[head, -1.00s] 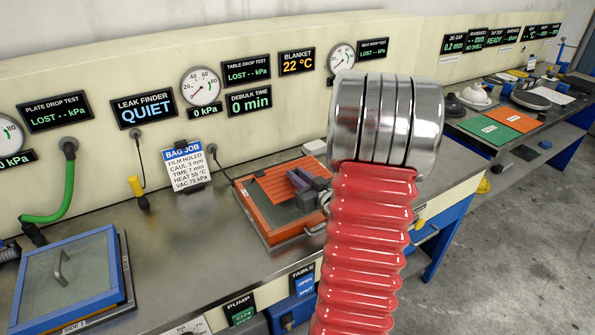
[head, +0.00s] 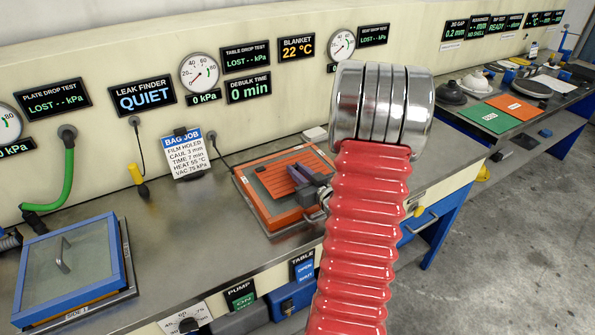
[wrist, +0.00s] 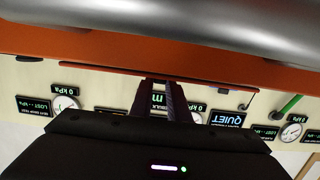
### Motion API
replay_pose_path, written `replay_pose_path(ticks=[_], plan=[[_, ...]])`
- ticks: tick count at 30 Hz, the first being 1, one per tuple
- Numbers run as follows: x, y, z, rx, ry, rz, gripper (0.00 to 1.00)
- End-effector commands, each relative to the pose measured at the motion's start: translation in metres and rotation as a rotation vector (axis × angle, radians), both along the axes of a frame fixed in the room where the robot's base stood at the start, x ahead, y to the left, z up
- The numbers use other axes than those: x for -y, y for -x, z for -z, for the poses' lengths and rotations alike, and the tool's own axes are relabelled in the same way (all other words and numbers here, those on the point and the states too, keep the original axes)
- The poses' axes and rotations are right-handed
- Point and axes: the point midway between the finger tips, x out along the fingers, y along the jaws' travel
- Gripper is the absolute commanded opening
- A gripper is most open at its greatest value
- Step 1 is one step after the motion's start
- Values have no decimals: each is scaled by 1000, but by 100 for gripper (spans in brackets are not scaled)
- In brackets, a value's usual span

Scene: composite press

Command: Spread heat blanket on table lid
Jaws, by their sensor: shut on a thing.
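The table lid (head: 279,217) is an orange-framed panel on the metal bench in the head view. The orange heat blanket (head: 318,158), marked with thin lines, lies over its back part. My gripper (head: 297,174) is over the lid, its dark purple fingers shut on the blanket. In the wrist view, my gripper (wrist: 167,84) meets the long orange edge of the blanket (wrist: 130,55). The exact grip, and whether the blanket lies flat everywhere, cannot be told. My red ribbed arm hides the right side of the lid.
A blue-framed plate lid (head: 118,262) with a handle is at the left. A bag job card (head: 187,155) and a yellow-handled probe (head: 137,175) stand behind. The bench between the lids is clear. Green and orange mats (head: 487,117) lie on the far bench at right.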

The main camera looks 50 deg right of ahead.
Motion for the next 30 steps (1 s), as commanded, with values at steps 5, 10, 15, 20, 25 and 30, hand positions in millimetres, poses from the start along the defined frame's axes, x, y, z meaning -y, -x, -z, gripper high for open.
replay_pose_path(ticks=[5,10,15,20,25,30], plan=[[0,0,0,1,0,0,0],[0,0,0,1,0,0,0],[0,0,2,0,0,0,0],[0,0,5,0,-1,0,0],[0,0,8,1,0,0,0],[0,0,8,2,2,0,0]])
